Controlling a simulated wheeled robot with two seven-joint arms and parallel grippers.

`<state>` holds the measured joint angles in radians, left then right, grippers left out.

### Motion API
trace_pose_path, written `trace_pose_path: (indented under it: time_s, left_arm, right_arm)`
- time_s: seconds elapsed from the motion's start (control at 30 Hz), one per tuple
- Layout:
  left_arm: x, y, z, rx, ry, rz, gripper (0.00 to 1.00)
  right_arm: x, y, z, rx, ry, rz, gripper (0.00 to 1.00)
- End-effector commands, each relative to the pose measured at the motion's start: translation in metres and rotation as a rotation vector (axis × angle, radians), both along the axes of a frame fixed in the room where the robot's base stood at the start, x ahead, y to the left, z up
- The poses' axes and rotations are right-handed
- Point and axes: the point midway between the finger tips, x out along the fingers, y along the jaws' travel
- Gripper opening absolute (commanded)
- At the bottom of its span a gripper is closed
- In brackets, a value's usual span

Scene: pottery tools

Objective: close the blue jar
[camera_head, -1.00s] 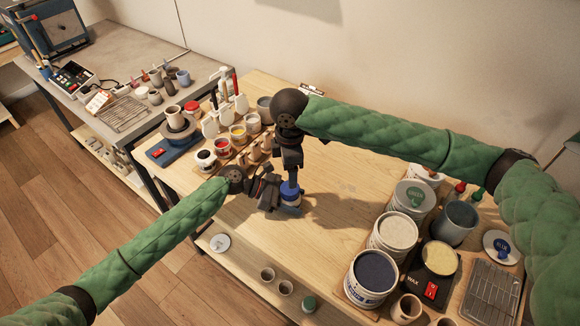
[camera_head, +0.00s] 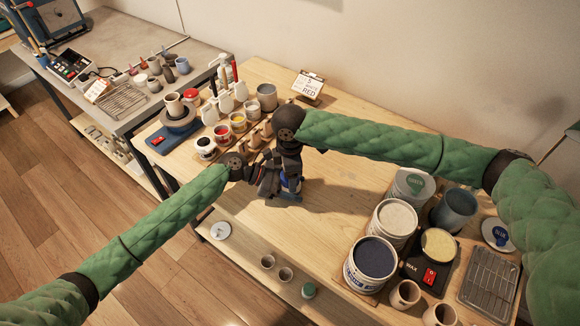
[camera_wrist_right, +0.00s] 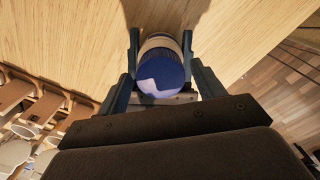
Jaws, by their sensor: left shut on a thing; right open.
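The blue jar (camera_head: 292,184) is mostly hidden behind my grippers in the head view, near the table's front edge. In the right wrist view its round blue top (camera_wrist_right: 160,72) sits over a pale body. My left gripper (camera_head: 284,193) is shut on the jar from the left. My right gripper (camera_head: 291,172) is above the jar; in the right wrist view its open fingers (camera_wrist_right: 160,48) stand on both sides of the blue top. I cannot tell whether the top is fully seated.
Glaze cups (camera_head: 222,132) and white bottles stand to the left of the grippers. Big buckets (camera_head: 371,260), a wax pot (camera_head: 438,243) and a wire rack (camera_head: 489,274) fill the table's right side. A sign (camera_head: 309,84) stands at the back. The table's middle is clear.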

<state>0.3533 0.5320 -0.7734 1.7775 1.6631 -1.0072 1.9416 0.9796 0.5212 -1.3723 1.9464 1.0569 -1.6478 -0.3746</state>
Motion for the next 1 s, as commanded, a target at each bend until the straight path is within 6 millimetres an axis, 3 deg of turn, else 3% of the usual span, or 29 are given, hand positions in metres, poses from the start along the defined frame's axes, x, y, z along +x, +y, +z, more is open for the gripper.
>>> trace_pose_path:
  time_s: [0.3, 0.53, 0.77, 1.0]
  left_arm:
    - [0.0001, -0.0001, 0.0004, 0.0, 0.0, 0.0, 0.0]
    - [0.0, -0.0001, 0.0004, 0.0, 0.0, 0.0, 0.0]
    - [-0.0002, -0.0002, 0.0002, 0.0, -0.001, 0.0, 0.0]
    - [-0.0004, -0.0004, 0.0003, -0.001, 0.0, -0.001, 0.0]
  right_arm:
    - [-0.0001, 0.0001, -0.0015, 0.0, 0.0, 0.0, 0.68]
    - [0.0001, 0.0001, -0.0013, 0.0, 0.0, 0.0, 0.23]
    - [-0.0003, 0.0007, -0.0018, 0.002, 0.0, -0.065, 0.22]
    - [-0.0003, 0.0006, -0.0019, 0.002, 0.001, -0.382, 0.22]
